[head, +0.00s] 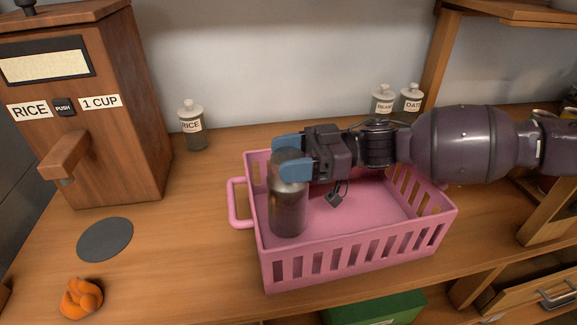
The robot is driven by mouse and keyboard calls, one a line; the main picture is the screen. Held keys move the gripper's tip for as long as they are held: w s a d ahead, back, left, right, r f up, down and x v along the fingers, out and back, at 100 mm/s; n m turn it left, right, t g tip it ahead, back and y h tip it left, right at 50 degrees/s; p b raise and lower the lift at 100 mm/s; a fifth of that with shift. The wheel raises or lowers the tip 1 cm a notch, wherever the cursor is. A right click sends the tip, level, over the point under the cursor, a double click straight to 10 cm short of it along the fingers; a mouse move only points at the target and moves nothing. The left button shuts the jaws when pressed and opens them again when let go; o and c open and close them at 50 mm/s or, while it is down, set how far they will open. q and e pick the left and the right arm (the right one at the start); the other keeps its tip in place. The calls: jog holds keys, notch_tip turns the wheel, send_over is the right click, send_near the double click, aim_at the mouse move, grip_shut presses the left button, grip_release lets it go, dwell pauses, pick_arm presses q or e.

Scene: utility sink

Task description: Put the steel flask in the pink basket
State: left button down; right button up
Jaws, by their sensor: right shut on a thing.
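The steel flask (287,208) is a dark grey metal cylinder, upright inside the left part of the pink basket (350,257). My right gripper (288,160) comes in from the right and is shut on the flask near its top, with blue fingertips on either side. The flask's base appears low in the basket; whether it touches the floor I cannot tell. The basket is slotted, with a handle on its left side, and stands on the wooden counter. My left gripper is not in view.
A wooden rice dispenser (115,140) stands at the left, with a dark round disc (105,239) and an orange object (82,298) before it. A rice bottle (192,128) and two more bottles stand along the wall. Wooden shelving is at the right.

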jog(key=shift+f, duration=1.05)
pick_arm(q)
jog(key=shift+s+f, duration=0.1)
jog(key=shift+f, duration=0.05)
pick_arm(e)
jog(key=o, duration=1.6)
jog(key=shift+f, duration=0.1)
jog(key=shift+r, duration=0.2)
pick_arm(q)
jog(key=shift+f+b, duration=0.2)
jog(key=shift+b, duration=0.15)
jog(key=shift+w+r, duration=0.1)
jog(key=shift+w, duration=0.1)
pick_arm(e)
jog(key=v, duration=1.2)
jog(key=shift+f, duration=0.1)
